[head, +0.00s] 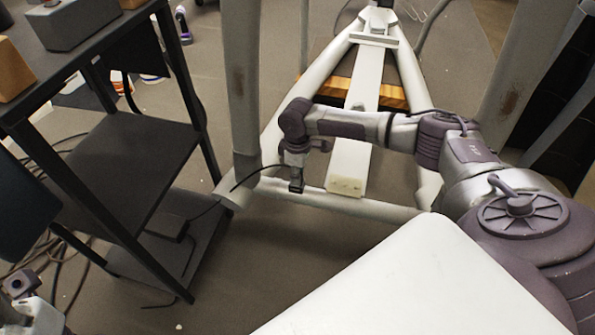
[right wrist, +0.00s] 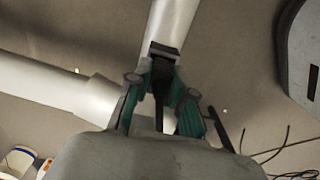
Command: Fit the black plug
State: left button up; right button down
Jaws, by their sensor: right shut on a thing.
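My right gripper (head: 297,170) reaches in from the right and points down, shut on the black plug (head: 296,187). In the head view the plug sits in front of the white rear cross tube (head: 380,208) of the elliptical; I cannot tell whether it touches it. In the right wrist view, the green-lined fingers (right wrist: 163,72) close around the black plug (right wrist: 160,52), which overlaps a white tube (right wrist: 172,20). A thin black cable (head: 240,182) runs from near the gripper toward the left. No socket can be made out. My left gripper is not clearly in view.
Upright white posts (head: 243,80) flank the frame. A white surface (head: 410,285) fills the lower right. Floor between rack and frame is mostly clear.

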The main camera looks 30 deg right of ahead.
jog(key=c, duration=0.9)
grip_release()
jog(key=shift+f, duration=0.1)
jog(key=shift+c, duration=0.2)
notch_tip(320, 180, up, 12)
